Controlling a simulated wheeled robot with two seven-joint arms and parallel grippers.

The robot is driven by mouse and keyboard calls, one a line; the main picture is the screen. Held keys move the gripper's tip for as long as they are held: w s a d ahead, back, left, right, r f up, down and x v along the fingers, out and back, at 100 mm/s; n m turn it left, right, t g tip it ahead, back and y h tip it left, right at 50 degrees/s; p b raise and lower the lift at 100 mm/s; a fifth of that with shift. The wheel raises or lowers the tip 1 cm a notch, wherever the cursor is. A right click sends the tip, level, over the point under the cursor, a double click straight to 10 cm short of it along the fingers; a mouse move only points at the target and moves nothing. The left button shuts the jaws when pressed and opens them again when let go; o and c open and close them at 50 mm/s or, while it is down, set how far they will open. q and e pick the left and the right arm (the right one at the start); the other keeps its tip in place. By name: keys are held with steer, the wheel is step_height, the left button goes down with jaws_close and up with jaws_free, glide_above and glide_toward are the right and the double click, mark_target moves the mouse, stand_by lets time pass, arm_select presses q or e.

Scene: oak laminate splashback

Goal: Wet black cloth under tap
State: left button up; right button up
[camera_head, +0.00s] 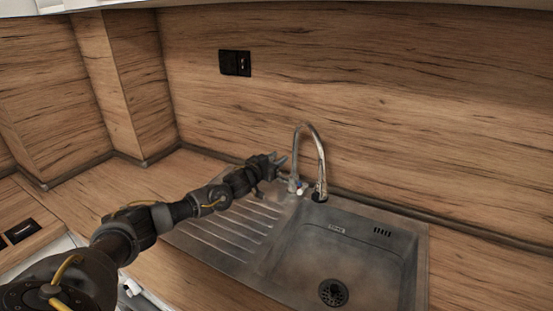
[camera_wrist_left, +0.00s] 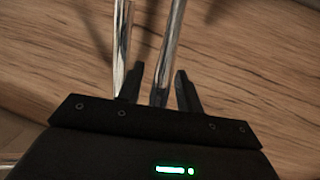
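The chrome tap (camera_head: 319,153) stands at the back edge of the metal sink, its tall curved spout ending over the basin. My left gripper (camera_head: 281,160) is just left of the tap's lower part, pointing at it. In the left wrist view its two dark fingers (camera_wrist_left: 160,72) are apart, with a chrome bar of the tap (camera_wrist_left: 172,45) showing between them; I cannot tell whether they touch it. A second chrome bar (camera_wrist_left: 122,45) shows by the left finger. No black cloth is visible in either view. My right gripper is not in view.
The sink basin (camera_head: 345,252) is empty, with a round drain (camera_head: 333,292). A ribbed drainboard (camera_head: 235,235) lies left of it, partly under my left arm. The wooden splashback (camera_head: 420,100) rises close behind the tap and carries a black socket (camera_head: 235,63). The counter (camera_head: 150,178) at left is clear.

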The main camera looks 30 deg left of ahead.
arm_select(q)
jaws_close()
stand_by(0.3)
steer(key=s+f+t+b, duration=0.1)
steer(key=t+b, duration=0.1)
steer(key=b, duration=0.3)
steer(key=shift+s+d+f, duration=0.15)
steer(key=shift+s+f, duration=0.15)
steer(key=shift+s, duration=0.1)
steer(key=shift+s+r+m+t+h+b, duration=0.15)
steer(key=shift+s+m+t+h+b, duration=0.2)
steer(key=shift+b, duration=0.4)
steer(key=shift+r, duration=0.15)
jaws_free()
